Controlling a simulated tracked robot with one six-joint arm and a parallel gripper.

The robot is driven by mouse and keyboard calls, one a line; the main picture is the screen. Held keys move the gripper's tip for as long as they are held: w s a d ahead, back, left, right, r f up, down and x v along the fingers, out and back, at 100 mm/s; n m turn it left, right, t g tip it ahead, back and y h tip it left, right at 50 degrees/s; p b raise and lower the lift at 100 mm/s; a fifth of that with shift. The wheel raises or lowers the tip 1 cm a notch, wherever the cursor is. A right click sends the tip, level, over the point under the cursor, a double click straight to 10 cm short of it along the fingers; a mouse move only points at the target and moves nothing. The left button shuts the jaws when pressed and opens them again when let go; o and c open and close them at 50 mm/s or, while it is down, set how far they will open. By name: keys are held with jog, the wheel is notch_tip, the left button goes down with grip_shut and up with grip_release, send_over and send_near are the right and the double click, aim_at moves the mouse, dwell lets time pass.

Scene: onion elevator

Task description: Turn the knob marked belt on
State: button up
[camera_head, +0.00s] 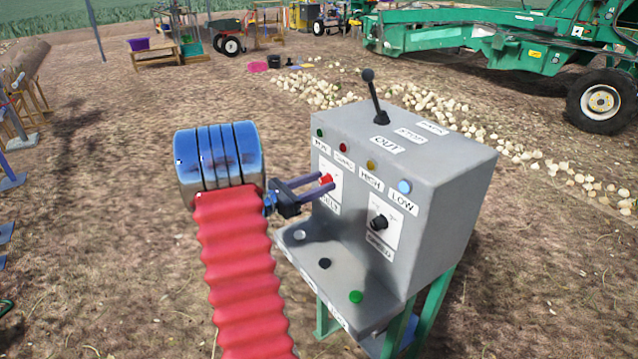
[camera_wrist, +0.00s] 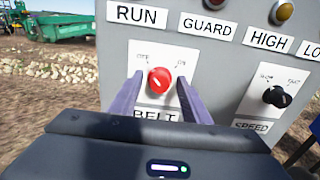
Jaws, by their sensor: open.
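The red belt knob (camera_head: 326,179) sits on a white plate on the left of the grey control box's (camera_head: 450,190) front face. It also shows in the wrist view (camera_wrist: 159,80), above a label reading BELT (camera_wrist: 155,113). The plate has small markings at its upper left and upper right; the right one seems to read ON. My gripper (camera_head: 312,184) is open, its two purple fingers reaching to the panel. In the wrist view my gripper (camera_wrist: 158,88) has one finger on each side of the knob. I cannot tell whether either finger touches it.
A black speed knob (camera_head: 379,222) is to the right on the same face. Indicator lamps and labels run above. A black lever (camera_head: 374,95) stands on top. A lower shelf holds a black button (camera_head: 324,263) and a green button (camera_head: 356,297). Pale onions (camera_head: 440,105) lie on the ground behind.

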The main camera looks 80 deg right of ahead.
jog(key=c, duration=1)
jog(key=shift+d, duration=0.1)
jog(key=shift+c, duration=0.2)
